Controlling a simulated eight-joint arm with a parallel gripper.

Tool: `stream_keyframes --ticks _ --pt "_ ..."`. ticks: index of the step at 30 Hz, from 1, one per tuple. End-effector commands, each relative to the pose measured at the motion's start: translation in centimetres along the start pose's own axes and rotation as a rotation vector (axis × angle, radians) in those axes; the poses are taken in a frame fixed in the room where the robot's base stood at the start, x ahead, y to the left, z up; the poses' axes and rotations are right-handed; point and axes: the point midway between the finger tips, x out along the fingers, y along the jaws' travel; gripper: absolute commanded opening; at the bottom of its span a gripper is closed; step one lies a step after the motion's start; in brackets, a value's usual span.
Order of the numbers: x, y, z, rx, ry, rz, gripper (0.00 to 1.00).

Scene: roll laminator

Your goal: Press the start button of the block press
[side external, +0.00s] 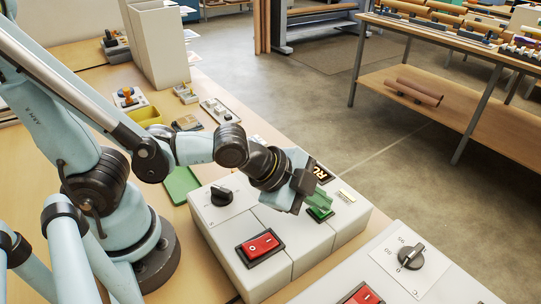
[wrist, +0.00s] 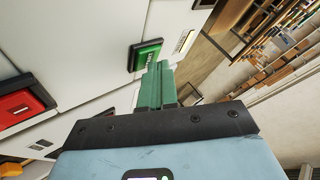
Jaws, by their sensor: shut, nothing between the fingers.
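The white machine body (side external: 290,255) carries a black rotary knob (side external: 221,195), a red rocker switch (side external: 260,246) and a green button (side external: 320,214) in a dark frame. In the wrist view the green button (wrist: 148,54) carries white lettering, and the red switch (wrist: 20,106) is at the left edge. My gripper (side external: 316,201) is over the green button, its green fingers shut with nothing between them. In the wrist view the fingertips (wrist: 159,68) overlap the button's lower right edge. I cannot tell whether they touch it. Part of the button is hidden behind the fingers in the side view.
A second white machine (side external: 430,285) with a dial (side external: 411,256) and red switch (side external: 361,295) stands at the lower right. A green pad (side external: 181,186) and a yellow bin (side external: 145,116) lie on the wooden bench.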

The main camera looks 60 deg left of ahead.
Motion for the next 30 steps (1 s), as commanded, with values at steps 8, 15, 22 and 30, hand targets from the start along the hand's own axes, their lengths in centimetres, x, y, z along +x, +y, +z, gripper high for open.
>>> stream_keyframes --ticks 8,15,22,30 --pt "-0.9 -0.6 -0.6 0.000 0.000 0.000 0.00" --pt "-1.1 -0.7 -0.7 0.000 0.000 0.000 0.00" --pt "-1.3 -0.9 -0.9 0.000 0.000 0.000 0.00" --pt "-3.0 -2.1 -2.1 0.000 0.000 0.000 0.00"
